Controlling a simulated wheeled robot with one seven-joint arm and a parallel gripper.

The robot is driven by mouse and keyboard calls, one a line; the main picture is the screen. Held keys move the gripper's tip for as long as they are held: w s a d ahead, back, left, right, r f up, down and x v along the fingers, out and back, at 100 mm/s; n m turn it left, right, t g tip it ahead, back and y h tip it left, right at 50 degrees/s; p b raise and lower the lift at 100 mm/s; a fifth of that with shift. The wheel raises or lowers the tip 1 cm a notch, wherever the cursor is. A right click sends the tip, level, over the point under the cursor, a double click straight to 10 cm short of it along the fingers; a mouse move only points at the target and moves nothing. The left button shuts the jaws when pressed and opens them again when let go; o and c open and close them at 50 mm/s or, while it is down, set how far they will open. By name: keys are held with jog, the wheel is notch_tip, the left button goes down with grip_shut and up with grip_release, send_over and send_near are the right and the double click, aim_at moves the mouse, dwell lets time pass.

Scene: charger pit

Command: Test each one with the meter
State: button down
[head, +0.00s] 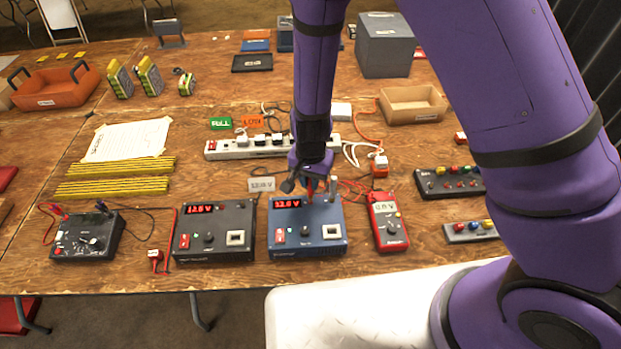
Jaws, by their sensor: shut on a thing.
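A red handheld meter (389,224) with a lit display lies on the table to the right of a blue charger box (308,236). The blue box has a red lit readout, a knob and a white-framed socket. A black charger box (214,231) with a similar lit readout stands to its left. My gripper (310,193) points down over the back of the blue box, shut on a small red piece that looks like a meter probe. Red leads run between the meter and the gripper area. The arm hides the probe's tip and its contact point.
A white power strip (265,146) with plugs and cables lies behind the boxes. A dark tester box (88,235) stands at far left, a black panel (450,182) at right. Yellow packs (150,76) and an orange tray (55,88) are at back left, a cardboard tray (413,104) at back right.

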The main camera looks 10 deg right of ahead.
jog(key=shift+f, duration=0.9)
dwell(1.2)
jog(key=c, duration=0.7)
grip_release()
jog(key=shift+r, duration=3.75)
